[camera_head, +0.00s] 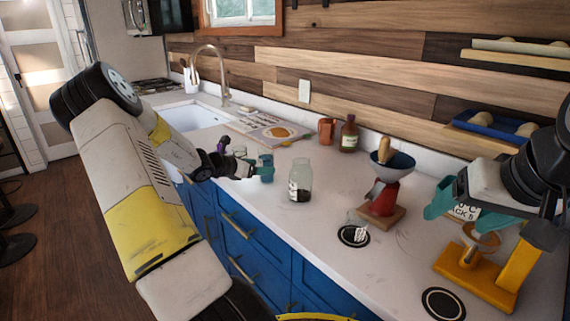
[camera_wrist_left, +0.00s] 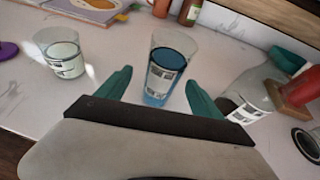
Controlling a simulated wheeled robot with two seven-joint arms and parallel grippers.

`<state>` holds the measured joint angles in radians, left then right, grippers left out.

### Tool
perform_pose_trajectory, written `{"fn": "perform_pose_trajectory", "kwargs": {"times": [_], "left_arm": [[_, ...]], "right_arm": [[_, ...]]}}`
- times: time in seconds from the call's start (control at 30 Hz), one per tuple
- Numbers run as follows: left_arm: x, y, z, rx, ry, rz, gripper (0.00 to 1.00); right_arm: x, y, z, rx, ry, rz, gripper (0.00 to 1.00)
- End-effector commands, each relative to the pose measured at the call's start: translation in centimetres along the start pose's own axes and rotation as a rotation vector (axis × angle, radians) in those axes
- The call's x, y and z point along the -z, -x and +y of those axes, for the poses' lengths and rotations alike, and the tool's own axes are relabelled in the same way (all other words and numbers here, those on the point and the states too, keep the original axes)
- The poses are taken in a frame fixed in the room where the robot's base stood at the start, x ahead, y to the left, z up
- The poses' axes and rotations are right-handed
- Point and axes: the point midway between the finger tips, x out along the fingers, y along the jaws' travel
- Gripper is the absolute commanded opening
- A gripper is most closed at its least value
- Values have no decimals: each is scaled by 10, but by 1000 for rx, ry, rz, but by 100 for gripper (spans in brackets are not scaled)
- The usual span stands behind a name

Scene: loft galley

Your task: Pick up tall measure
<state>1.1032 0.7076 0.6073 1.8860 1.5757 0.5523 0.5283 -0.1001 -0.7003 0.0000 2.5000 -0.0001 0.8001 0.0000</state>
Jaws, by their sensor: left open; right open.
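The tall measure appears to be the tall clear glass (camera_wrist_left: 168,68) with blue contents and a white printed label. It stands upright on the counter, and also shows in the head view (camera_head: 266,171). My left gripper (camera_wrist_left: 154,92) is open, with its teal fingers on either side of the glass's lower part in the wrist view. I cannot tell whether they touch it. In the head view the left gripper (camera_head: 254,170) is level with the glass, at its left. My right gripper (camera_head: 456,199) is open over the yellow stand at the right.
A jar with dark contents (camera_head: 300,184) stands close right of the glass. A short glass (camera_wrist_left: 65,58) stands to its left. A red stand with a funnel bowl (camera_head: 385,195), a yellow stand (camera_head: 480,275), a brown bottle (camera_head: 349,135) and a copper mug (camera_head: 326,130) share the counter.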

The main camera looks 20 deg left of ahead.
Motion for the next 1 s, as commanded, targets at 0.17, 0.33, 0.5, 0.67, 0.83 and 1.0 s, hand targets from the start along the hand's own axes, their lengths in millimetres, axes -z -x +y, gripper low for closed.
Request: {"fn": "perform_pose_trajectory", "kwargs": {"times": [0.17, 0.33, 0.5, 0.67, 0.83, 1.0], "left_arm": [[-2, -22, -3, 3, 1, -2, 76], [-3, -49, -4, 3, 1, -1, 76], [-3, -60, -4, 1, -1, 0, 76], [-3, -61, -4, 1, -2, 0, 76], [-3, -60, -4, 1, -2, 0, 51], [-3, -60, -4, 1, -1, 0, 18]], "right_arm": [[0, 0, 0, 0, 0, 0, 73], [0, 0, 0, 0, 0, 0, 73], [0, 0, 0, 0, 0, 0, 73], [0, 0, 0, 0, 0, 0, 73], [0, 0, 0, 0, 0, 0, 73], [0, 0, 0, 0, 0, 0, 73]]}}
